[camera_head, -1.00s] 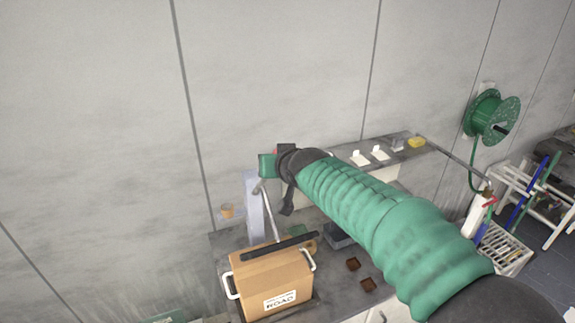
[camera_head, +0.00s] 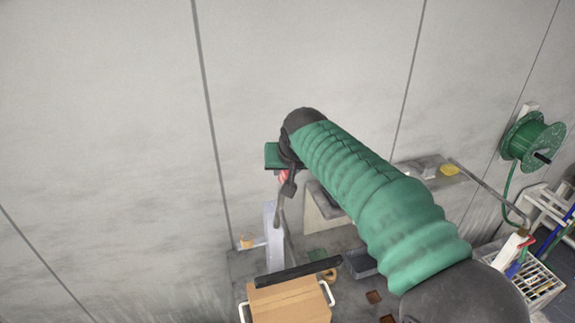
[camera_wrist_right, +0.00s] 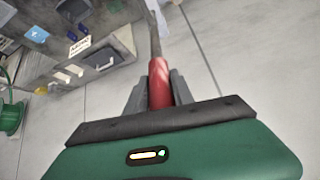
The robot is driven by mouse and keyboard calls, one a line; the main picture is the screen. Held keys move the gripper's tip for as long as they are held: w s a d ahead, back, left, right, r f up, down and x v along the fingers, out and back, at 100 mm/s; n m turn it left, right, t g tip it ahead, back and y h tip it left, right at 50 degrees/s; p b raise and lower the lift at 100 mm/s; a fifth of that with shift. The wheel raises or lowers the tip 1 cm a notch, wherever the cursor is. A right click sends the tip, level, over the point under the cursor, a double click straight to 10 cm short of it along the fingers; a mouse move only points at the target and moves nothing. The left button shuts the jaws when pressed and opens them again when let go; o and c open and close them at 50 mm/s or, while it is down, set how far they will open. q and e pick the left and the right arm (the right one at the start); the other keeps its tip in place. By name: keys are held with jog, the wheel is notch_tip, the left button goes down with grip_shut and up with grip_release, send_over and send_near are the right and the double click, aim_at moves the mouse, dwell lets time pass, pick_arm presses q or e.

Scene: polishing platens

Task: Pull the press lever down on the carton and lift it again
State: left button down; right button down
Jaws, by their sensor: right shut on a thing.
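The press lever has a red grip (camera_wrist_right: 159,84) on a grey metal rod (camera_wrist_right: 153,32). My right gripper (camera_wrist_right: 158,92) is shut on the red grip in the right wrist view. In the head view my right gripper (camera_head: 285,180) is high above the press, and a bit of the red grip shows beside it. The press has a pale upright post (camera_head: 271,228) and a black bar (camera_head: 297,269) lying over the top of the carton (camera_head: 290,302). Whether the bar touches the carton is hard to tell. The carton stands between white side handles. My left gripper is not in view.
A grey shelf (camera_head: 408,172) with a yellow item (camera_head: 449,169) runs along the wall. A green hose reel (camera_head: 532,141) hangs at the right, above a white rack (camera_head: 538,283). Small brown trays (camera_head: 374,297) lie right of the carton. The wall above is clear.

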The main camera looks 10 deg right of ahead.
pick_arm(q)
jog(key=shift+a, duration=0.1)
pick_arm(e)
jog(key=shift+w+d+r, duration=0.1)
jog(key=shift+w+r, duration=0.05)
jog(key=shift+r, duration=0.15)
jog(key=c, duration=1.5)
grip_release()
jog(key=shift+o, duration=1.1)
jog(key=shift+w, duration=0.1)
jog(key=shift+o, duration=0.9)
jog(key=shift+w+f, duration=0.1)
jog(key=shift+f, duration=0.05)
jog(key=shift+w+f, duration=0.15)
jog(key=shift+w, duration=0.05)
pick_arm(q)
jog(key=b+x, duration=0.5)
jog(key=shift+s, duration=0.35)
pick_arm(e)
jog(key=v, duration=1.6)
jog(key=shift+s+r, duration=0.2)
